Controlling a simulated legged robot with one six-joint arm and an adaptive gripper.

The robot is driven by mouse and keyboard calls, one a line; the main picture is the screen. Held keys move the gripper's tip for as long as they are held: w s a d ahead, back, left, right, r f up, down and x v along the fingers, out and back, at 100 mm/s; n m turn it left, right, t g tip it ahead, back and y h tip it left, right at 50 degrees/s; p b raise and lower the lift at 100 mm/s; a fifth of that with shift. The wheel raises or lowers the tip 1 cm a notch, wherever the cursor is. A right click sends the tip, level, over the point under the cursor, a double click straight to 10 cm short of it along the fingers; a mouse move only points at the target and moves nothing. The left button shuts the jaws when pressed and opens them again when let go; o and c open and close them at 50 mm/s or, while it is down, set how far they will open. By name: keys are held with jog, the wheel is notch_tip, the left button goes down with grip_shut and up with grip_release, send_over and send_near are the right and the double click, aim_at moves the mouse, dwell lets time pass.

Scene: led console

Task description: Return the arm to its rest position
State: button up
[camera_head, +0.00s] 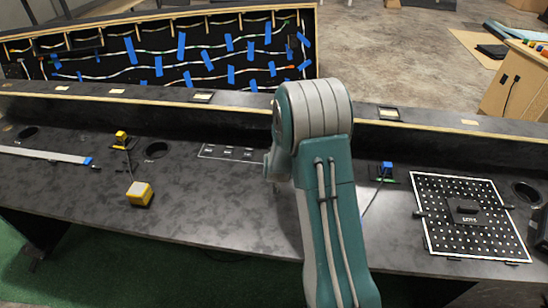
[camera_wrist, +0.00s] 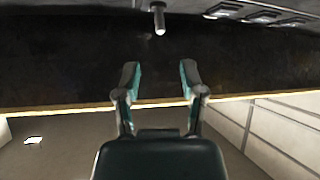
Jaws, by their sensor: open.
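My teal and grey arm (camera_head: 325,180) rises from the bottom of the head view and bends over the middle of the black console (camera_head: 240,225). My gripper is hidden behind the arm in that view. In the wrist view my gripper (camera_wrist: 160,80) is open, its two teal-lined fingers apart with nothing between them. A dark surface with a pale wooden edge (camera_wrist: 70,108) lies behind the fingers. A small grey cylinder (camera_wrist: 158,18) sticks out beyond the fingertips, apart from them.
A yellow block (camera_head: 139,193), a smaller yellow piece (camera_head: 121,138) and a blue-tipped bar (camera_head: 50,155) are left of the arm. A blue piece (camera_head: 387,169) and a white-framed perforated panel (camera_head: 425,212) are on its right. A blue-taped wiring board (camera_head: 150,55) stands behind.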

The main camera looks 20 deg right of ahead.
jog(key=shift+v, duration=0.9)
jog(key=s+a+r+n+g+y, duration=0.1)
jog(key=s+a+r+y, duration=0.1)
jog(key=s+a+r, duration=0.55)
jog(key=s+a+r+n+g+y, duration=0.1)
jog(key=s+a+r, duration=0.25)
jog(key=r, duration=0.65)
jog(key=s+a+r+g, duration=0.1)
jog(key=s+a+r, duration=0.1)
jog(key=s, duration=0.9)
jog(key=s+a+r+n+g+y, duration=0.1)
jog(key=s+r, duration=0.3)
jog(key=s, duration=0.8)
jog(key=shift+a+n+g, duration=0.3)
jog(key=shift+a+g, duration=0.1)
jog(key=shift+a, duration=0.35)
